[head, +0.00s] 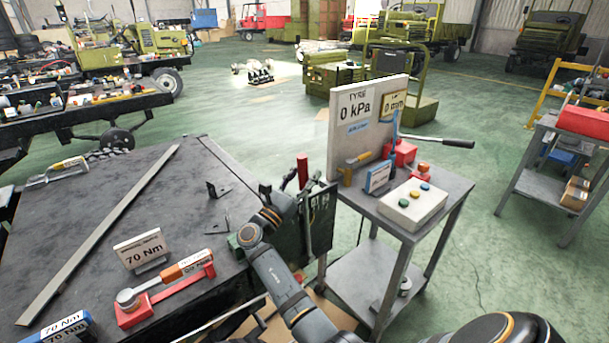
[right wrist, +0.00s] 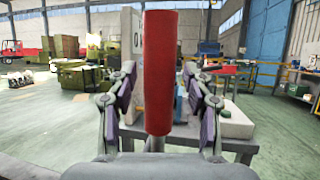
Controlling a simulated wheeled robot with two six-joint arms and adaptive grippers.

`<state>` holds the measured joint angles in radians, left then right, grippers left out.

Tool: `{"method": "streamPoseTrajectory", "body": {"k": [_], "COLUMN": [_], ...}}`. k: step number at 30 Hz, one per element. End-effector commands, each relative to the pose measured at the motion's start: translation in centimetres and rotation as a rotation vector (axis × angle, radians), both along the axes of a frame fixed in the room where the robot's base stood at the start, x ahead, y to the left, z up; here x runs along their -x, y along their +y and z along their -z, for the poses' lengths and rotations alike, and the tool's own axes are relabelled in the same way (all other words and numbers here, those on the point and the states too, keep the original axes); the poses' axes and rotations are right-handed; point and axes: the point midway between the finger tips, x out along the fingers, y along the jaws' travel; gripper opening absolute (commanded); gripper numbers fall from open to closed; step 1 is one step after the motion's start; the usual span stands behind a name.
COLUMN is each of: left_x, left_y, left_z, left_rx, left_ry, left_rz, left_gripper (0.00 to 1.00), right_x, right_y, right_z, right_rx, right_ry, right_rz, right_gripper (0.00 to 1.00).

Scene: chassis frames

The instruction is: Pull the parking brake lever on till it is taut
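The parking brake lever has an upright red grip (head: 303,170), standing at the right edge of the dark workbench. In the right wrist view the red grip (right wrist: 159,75) stands large and upright in the middle, with a thin metal shaft below. My right gripper (head: 292,188) is at the lever. In the right wrist view its two fingers (right wrist: 160,95) stand on either side of the grip, with a visible gap on each side. It is open and holds nothing. The lever's base is hidden behind the gripper and a dark green housing. My left gripper is not in view.
A grey cart (head: 452,195) stands right of the lever, bearing a sign board (head: 368,110), a button box (head: 415,206) and a black-gripped handle (head: 458,143). On the workbench (head: 90,225) lie a long metal bar (head: 105,230) and a red torque wrench stand (head: 135,312).

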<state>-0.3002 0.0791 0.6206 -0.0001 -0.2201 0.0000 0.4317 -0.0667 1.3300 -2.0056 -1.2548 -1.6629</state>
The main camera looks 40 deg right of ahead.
Motion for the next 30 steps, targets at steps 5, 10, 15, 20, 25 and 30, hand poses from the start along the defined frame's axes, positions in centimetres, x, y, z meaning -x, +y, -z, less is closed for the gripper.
{"method": "streamPoseTrajectory", "body": {"k": [5,10,15,20,25,30], "left_x": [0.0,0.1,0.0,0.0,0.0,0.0], "left_y": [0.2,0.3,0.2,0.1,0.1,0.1], "left_z": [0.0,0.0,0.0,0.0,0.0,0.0], "left_rx": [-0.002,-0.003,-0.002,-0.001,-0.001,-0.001], "left_ry": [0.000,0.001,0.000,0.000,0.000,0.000], "left_rz": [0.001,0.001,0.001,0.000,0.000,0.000], "left_gripper": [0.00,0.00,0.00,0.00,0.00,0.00], "right_x": [0.0,0.0,0.0,0.0,0.0,0.0], "right_y": [0.0,0.0,0.0,0.0,0.0,0.0], "right_z": [-0.1,-1.8,-5.7,-8.6,-10.0,-10.1], "right_rx": [0.001,0.000,-0.001,-0.001,0.000,0.000], "right_ry": [-0.001,-0.005,-0.006,-0.004,-0.001,0.000], "right_rz": [0.000,0.000,-0.001,-0.001,0.000,0.000], "right_gripper": [0.50,0.50,0.50,0.50,0.50,0.50]}}
